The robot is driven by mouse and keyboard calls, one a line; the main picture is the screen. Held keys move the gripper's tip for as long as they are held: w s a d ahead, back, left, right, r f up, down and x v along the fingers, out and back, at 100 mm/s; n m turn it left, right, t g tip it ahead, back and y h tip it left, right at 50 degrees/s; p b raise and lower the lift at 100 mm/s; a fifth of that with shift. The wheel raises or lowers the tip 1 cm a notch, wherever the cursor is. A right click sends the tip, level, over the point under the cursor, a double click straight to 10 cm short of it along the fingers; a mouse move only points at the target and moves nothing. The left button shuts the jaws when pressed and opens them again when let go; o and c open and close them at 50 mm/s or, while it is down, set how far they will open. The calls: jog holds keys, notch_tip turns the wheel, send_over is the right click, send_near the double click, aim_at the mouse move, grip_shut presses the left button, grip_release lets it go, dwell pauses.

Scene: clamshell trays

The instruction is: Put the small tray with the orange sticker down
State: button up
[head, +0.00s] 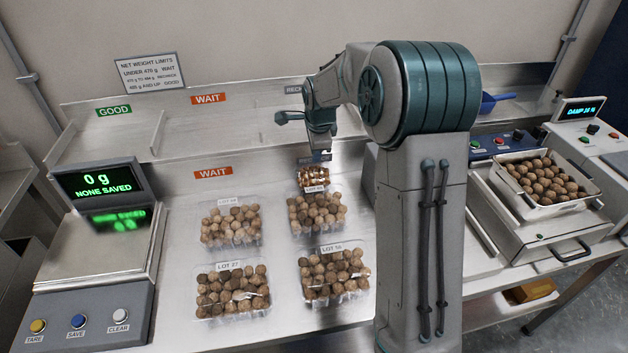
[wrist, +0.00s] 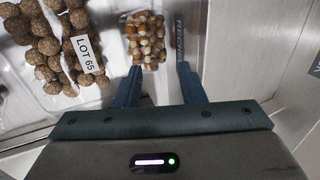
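A small clear tray of brown and pale nuts (head: 312,178) sits on the steel bench below the lower RECHECK label, behind the LOT 65 tray. In the wrist view the small tray (wrist: 146,42) lies just beyond my fingertips, nearer the left finger. No orange sticker shows on it in either view. My gripper (wrist: 159,70) is open, with a clear gap between its two fingers and nothing visibly pinched.
Larger clamshell trays of brown nuts, including LOT 65 (head: 318,213), LOT 27 (head: 233,292) and another (head: 230,226), stand close by. A scale (head: 95,250) reading 0 g is at left. A filled bin (head: 545,205) is at right.

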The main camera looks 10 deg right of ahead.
aim_at(314, 165)
jog(key=shift+s+p+x, duration=0.15)
jog(key=shift+p+x, duration=0.35)
jog(key=shift+x, duration=1.3)
jog(key=shift+s+p+x, duration=0.1)
jog(key=shift+p+x, duration=0.35)
jog(key=shift+x, duration=1.4)
grip_shut()
